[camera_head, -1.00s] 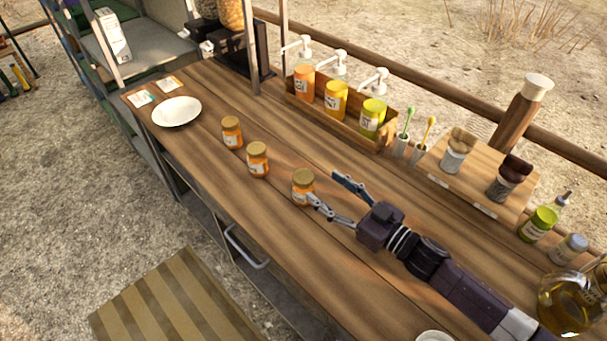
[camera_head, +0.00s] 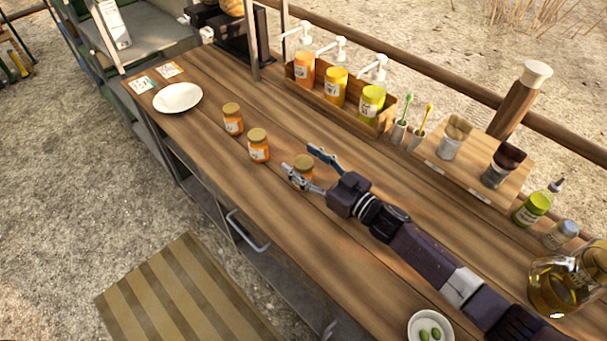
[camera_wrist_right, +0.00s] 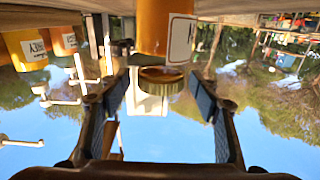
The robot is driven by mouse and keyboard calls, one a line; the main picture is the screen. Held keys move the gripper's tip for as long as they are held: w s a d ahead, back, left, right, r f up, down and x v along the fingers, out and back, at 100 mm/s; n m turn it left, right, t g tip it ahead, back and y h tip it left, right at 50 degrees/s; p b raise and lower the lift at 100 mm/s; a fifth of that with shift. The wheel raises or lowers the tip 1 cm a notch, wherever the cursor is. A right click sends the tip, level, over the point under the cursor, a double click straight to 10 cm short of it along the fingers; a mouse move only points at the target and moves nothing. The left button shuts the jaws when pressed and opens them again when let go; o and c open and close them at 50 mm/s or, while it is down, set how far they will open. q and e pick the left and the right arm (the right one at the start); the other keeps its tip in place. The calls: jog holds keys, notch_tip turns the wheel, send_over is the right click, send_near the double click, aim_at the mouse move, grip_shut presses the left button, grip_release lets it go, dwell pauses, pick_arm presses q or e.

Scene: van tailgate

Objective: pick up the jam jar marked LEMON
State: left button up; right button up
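Three orange jam jars with gold lids stand upright in a row on the wooden counter: one nearest the arm (camera_head: 304,172), one in the middle (camera_head: 259,151) and one farther left (camera_head: 232,124). Their label words are too small to read. My right gripper (camera_head: 301,161) is open, its fingers reaching either side of the nearest jar and partly hiding it. In the upside-down right wrist view, that jar (camera_wrist_right: 152,30) with its lid lies between the open fingers (camera_wrist_right: 160,95), with gaps visible; its label is turned edge-on and unreadable. My left gripper is not in view.
The wooden counter (camera_head: 200,118) holds a white plate (camera_head: 178,98) at far left. A wooden rack (camera_head: 345,108) of pump bottles stands behind the jars. A bowl with green olives (camera_head: 430,328) and a glass jug (camera_head: 560,285) sit near my right arm.

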grip_shut()
jog(key=shift+r, duration=0.1)
dwell(0.4)
